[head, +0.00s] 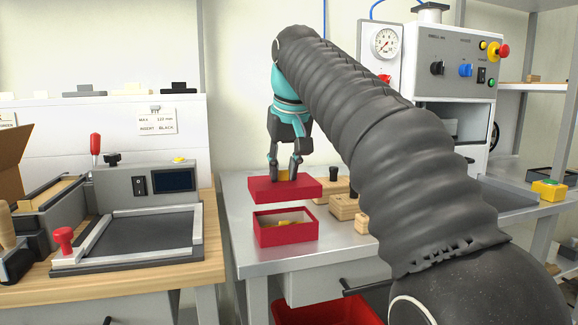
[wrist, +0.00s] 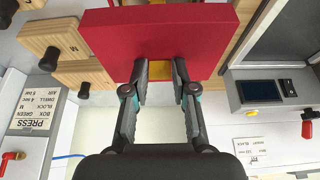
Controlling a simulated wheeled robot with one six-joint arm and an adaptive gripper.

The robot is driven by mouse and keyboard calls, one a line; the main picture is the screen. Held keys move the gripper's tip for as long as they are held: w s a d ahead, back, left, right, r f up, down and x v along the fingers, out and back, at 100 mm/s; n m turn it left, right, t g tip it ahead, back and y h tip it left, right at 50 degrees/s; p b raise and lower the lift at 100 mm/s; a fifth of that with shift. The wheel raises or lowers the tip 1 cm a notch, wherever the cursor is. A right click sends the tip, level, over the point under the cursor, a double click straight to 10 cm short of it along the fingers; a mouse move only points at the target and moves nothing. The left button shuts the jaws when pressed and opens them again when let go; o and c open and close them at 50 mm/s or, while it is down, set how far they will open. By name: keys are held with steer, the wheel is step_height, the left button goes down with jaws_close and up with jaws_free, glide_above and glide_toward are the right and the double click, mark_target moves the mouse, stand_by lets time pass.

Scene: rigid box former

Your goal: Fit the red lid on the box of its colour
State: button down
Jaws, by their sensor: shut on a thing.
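The red lid (head: 285,190) is held level above the red box, with a gap between them in the head view. My gripper (head: 286,172) points down and is shut on a raised yellowish part on top of the lid. The red box (head: 286,235) stands open on the grey metal table, with something yellow inside. In the wrist view the red lid (wrist: 165,35) fills the top middle, with my gripper's fingers (wrist: 160,72) against it. The red box is hidden behind the lid there.
Wooden blocks with black knobs (head: 345,205) stand right of the box on the metal table (head: 260,268). A wooden bench with a black-plated device (head: 135,235) is at left. A grey press cabinet (head: 455,65) stands behind at right. A red bin (head: 325,308) sits below.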

mark_target(286, 182)
steer(key=shift+d+f, duration=0.1)
steer(key=shift+f, duration=0.5)
steer(key=shift+f+b, duration=1.2)
steer(key=shift+f, duration=0.3)
steer(key=shift+f+b, duration=1.1)
steer(key=shift+f, duration=0.45)
stand_by(0.6)
steer(key=c, duration=0.9)
jaws_free()
steer(key=shift+o, duration=0.2)
